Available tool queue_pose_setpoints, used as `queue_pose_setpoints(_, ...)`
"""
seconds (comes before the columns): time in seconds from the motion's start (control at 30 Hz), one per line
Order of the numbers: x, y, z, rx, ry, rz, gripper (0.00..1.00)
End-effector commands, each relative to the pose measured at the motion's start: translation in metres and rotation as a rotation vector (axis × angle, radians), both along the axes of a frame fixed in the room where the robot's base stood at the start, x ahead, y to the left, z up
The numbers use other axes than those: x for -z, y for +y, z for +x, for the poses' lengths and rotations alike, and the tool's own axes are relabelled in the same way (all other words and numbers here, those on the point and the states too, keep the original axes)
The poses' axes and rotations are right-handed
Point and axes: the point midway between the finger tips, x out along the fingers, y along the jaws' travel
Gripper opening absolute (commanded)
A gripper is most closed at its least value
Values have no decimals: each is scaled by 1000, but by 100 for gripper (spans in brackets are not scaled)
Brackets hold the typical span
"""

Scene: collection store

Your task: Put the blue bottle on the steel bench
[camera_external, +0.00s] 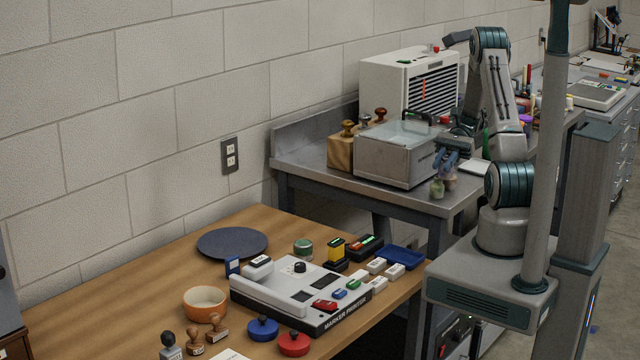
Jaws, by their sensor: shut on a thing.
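My gripper (447,157) is low over the front edge of the steel bench (462,196), to the right of a grey metal box. It is shut on a small blue thing, which looks like the blue bottle (446,162). The fingers partly cover it, and its outline is too small to make out well. I cannot tell whether its base touches the bench top. A small greenish bottle (437,188) and a pinkish one (450,181) stand just below it in the picture, at the bench's front edge.
The metal box (394,160) with a glassy lid fills much of the bench. A white slatted cabinet (408,85) and wooden-handled stamps are behind it. A white pad (475,167) lies to the right. The wooden table (135,290) in front holds a marker printer (285,298), stamps and a bowl (205,303).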

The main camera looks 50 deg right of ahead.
Motion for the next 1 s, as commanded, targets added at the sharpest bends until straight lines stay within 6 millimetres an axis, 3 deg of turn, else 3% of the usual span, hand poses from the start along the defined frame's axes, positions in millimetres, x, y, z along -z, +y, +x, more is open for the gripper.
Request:
queue_pose_setpoints(0.27, -5, -43, 11, 484, -3, -1, 0)
queue_pose_setpoints(0.47, -14, -93, 10, 894, -3, -2, 0)
queue_pose_setpoints(0.8, -33, -192, -32, 1557, -2, -3, 0)
queue_pose_setpoints(1.0, -38, -222, -56, 1757, -1, -2, 0)
